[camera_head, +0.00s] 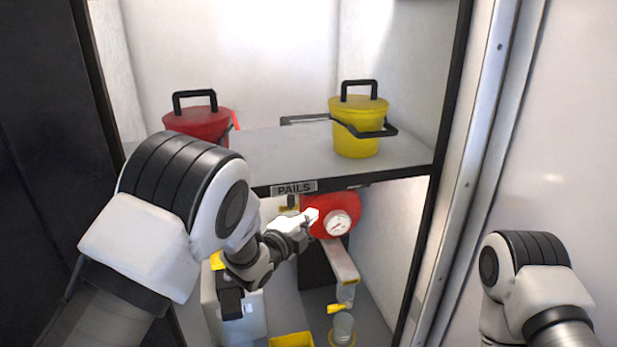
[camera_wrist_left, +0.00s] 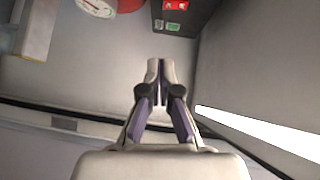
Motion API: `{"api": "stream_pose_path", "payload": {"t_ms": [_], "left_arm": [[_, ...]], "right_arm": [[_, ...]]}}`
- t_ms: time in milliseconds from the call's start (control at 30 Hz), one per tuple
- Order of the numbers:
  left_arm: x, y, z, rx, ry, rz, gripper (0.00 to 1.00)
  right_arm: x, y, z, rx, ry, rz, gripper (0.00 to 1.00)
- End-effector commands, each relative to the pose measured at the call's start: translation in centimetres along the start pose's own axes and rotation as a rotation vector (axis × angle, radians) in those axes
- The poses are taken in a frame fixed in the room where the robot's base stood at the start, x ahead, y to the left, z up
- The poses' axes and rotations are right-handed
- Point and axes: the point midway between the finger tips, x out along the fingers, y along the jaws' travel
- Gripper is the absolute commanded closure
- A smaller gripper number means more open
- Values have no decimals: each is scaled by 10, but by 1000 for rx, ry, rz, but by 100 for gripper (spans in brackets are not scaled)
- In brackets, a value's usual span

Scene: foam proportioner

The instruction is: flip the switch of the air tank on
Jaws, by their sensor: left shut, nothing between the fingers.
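The red air tank (camera_head: 318,204) with a white round gauge (camera_head: 338,223) is under the shelf, in the lower part of the cabinet. My left gripper (camera_head: 310,216) is shut and empty, its tips in front of the tank's left side, beside the gauge. In the left wrist view the gripper (camera_wrist_left: 160,66) is shut with nothing between its fingers. A dark box with a red label and a green label (camera_wrist_left: 173,27) is just beyond the fingertips, and the gauge (camera_wrist_left: 97,6) is at the top left. I cannot make out the switch's position. My right gripper is out of view.
The shelf (camera_head: 270,160) marked PAILS holds a red pail (camera_head: 200,124) and a yellow pail (camera_head: 357,140) above my left forearm. Below are a white container (camera_head: 210,305), a yellow tray (camera_head: 291,340) and a clear cup (camera_head: 343,328). Cabinet walls close in both sides.

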Motion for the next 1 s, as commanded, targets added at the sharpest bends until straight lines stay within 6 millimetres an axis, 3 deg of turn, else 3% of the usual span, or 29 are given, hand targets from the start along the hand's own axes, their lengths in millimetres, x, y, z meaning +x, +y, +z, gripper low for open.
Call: {"api": "stream_pose_path", "payload": {"t_ms": [67, 467, 667, 933, 1000], "left_arm": [[0, -8, 0, 2, -1, -5, 100], [6, -5, 1, 0, -2, -5, 100], [40, -6, 1, -1, -1, -6, 100], [100, -4, 2, -1, -2, -8, 100], [109, -6, 12, -3, -5, -7, 100]], "right_arm": [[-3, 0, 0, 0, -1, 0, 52], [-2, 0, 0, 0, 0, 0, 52], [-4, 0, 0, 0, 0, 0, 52], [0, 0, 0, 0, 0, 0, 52], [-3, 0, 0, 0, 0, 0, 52]]}}
